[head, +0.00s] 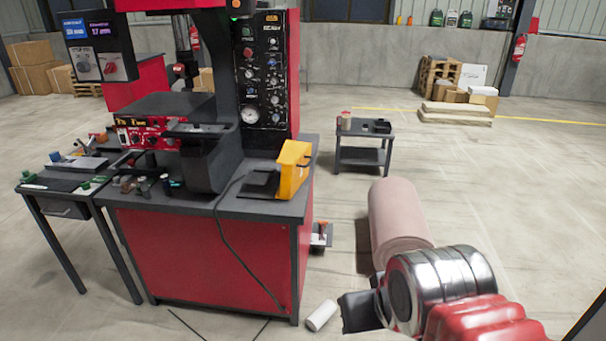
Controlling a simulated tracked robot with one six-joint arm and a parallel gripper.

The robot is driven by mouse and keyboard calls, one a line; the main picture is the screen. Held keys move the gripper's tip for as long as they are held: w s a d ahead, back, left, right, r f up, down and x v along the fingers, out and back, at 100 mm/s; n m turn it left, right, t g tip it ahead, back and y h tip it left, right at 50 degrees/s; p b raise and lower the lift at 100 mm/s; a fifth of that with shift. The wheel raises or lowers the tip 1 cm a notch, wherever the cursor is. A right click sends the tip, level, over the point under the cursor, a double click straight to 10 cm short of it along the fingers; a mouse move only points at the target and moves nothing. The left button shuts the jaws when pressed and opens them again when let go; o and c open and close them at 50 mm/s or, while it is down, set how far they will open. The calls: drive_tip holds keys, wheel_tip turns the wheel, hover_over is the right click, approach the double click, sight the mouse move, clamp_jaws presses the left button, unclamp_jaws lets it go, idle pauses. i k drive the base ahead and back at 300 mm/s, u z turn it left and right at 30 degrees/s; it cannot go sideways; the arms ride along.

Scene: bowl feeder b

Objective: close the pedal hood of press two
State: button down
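A yellow pedal hood (293,170) stands at the right end of the red bench's dark top. A flat black pedal part (260,185) lies just left of it, and a dark cable runs from there down the bench front. Whether the hood is fully open is hard to tell from this side. The nearer press (265,75), with a black control panel, rises behind it. No number shows on it that I can read. My gripper (358,311) is at the lower right, well apart from the hood and closer to the camera. Its fingers are not clearly separable.
A pink roll (398,220) lies on the floor beyond my gripper. A white cylinder (321,315) lies by the bench's right foot. A small dark table (362,143) stands behind. A side table (62,185) with tools adjoins the left. Floor at right is mostly clear.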

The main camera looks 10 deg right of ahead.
sight(294, 157)
drive_tip(key=u, duration=0.05)
drive_tip(key=i, duration=1)
drive_tip(key=u, duration=2.5)
drive_tip(key=k, duration=0.35)
drive_tip(key=u, duration=0.1)
